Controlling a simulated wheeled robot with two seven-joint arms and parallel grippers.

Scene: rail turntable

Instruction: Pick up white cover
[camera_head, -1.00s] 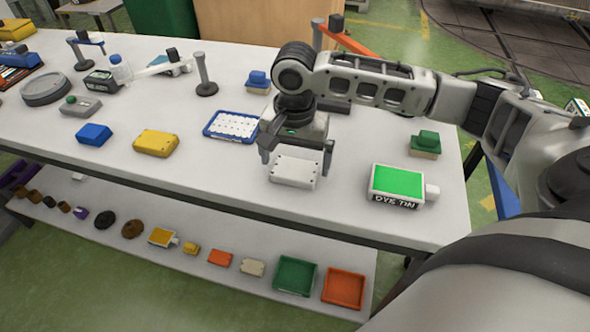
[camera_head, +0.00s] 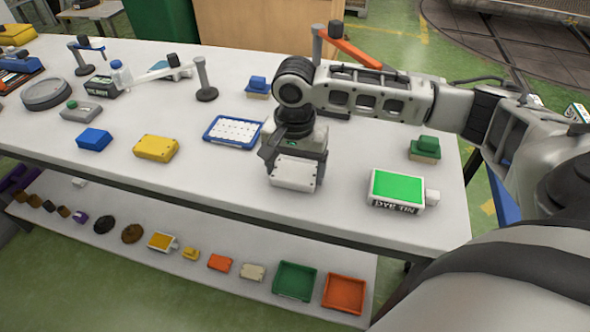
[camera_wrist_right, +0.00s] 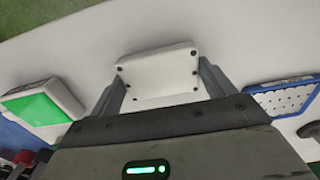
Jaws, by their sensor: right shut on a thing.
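The white cover (camera_head: 295,175) is a small flat box with dark screws at its corners. It is on or just above the white table, near the front edge; I cannot tell if it touches the table. My right gripper (camera_head: 294,163) is over it, with its fingers shut on the cover's sides. In the right wrist view the cover (camera_wrist_right: 160,76) sits between the two fingers (camera_wrist_right: 162,88). My left gripper is not in view.
A green-topped dye tin (camera_head: 398,190) stands to the right and a blue-framed tray (camera_head: 211,131) to the left. Yellow (camera_head: 155,149) and blue (camera_head: 94,139) covers lie further left. A lower shelf (camera_head: 200,291) holds small parts and bins.

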